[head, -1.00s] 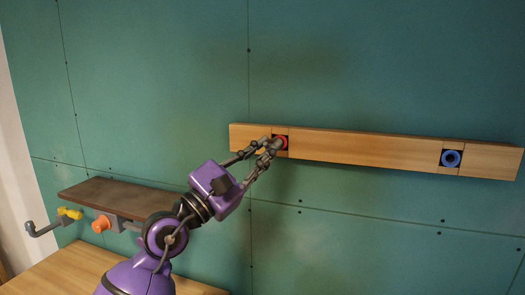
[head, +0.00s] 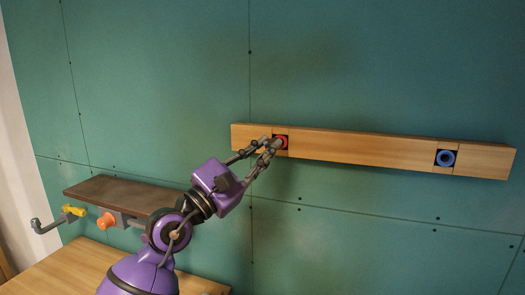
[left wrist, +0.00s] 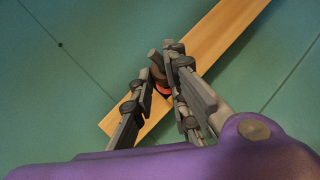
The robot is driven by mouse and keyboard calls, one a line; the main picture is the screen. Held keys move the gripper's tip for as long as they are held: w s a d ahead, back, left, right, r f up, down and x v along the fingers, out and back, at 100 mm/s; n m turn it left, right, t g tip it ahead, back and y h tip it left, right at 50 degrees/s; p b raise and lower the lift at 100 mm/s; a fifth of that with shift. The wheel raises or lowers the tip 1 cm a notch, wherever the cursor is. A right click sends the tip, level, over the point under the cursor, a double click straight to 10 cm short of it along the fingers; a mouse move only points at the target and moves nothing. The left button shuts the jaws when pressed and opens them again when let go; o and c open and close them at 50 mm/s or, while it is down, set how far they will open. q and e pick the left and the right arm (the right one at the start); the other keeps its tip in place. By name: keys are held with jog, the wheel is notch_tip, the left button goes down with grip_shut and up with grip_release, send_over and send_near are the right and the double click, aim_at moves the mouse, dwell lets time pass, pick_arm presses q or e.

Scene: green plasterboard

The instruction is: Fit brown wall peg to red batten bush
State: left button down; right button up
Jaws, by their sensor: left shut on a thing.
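The wooden batten (head: 360,149) is fixed across the green wall. The red bush (head: 282,140) sits in a dark square recess near its left end, partly hidden by my gripper. My left gripper (head: 270,147) is at the red bush, its fingers shut on the brown wall peg. In the left wrist view the peg (left wrist: 156,60) shows between the fingertips (left wrist: 163,72), with a sliver of the red bush (left wrist: 163,89) right behind it. The peg lines up closely with the bush, but I cannot tell how deep it sits. My right gripper is not in view.
A blue bush (head: 446,158) sits near the batten's right end. At lower left are a dark brown shelf (head: 125,192), an orange knob-like piece (head: 106,221) and a yellow piece on a grey bent peg (head: 74,211). A wooden top (head: 60,270) lies below.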

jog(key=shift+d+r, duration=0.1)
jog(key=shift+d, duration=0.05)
pick_arm(q)
jog(key=shift+w, duration=0.15)
jog(key=shift+w+d+f+b, duration=0.15)
jog(key=shift+w+d+b, duration=0.05)
jog(key=shift+w, duration=0.35)
jog(key=shift+w+d+f+b, duration=0.1)
jog(key=shift+w+d+b, duration=0.1)
jog(key=shift+w, duration=0.35)
jog(key=shift+w+d+f+b, duration=0.15)
jog(key=shift+w+d+b, duration=0.05)
jog(key=shift+w, duration=0.35)
jog(key=c, duration=1.6)
grip_release()
jog(key=shift+c, duration=0.2)
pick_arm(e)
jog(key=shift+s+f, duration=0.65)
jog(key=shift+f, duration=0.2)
pick_arm(q)
jog(key=v, duration=1.2)
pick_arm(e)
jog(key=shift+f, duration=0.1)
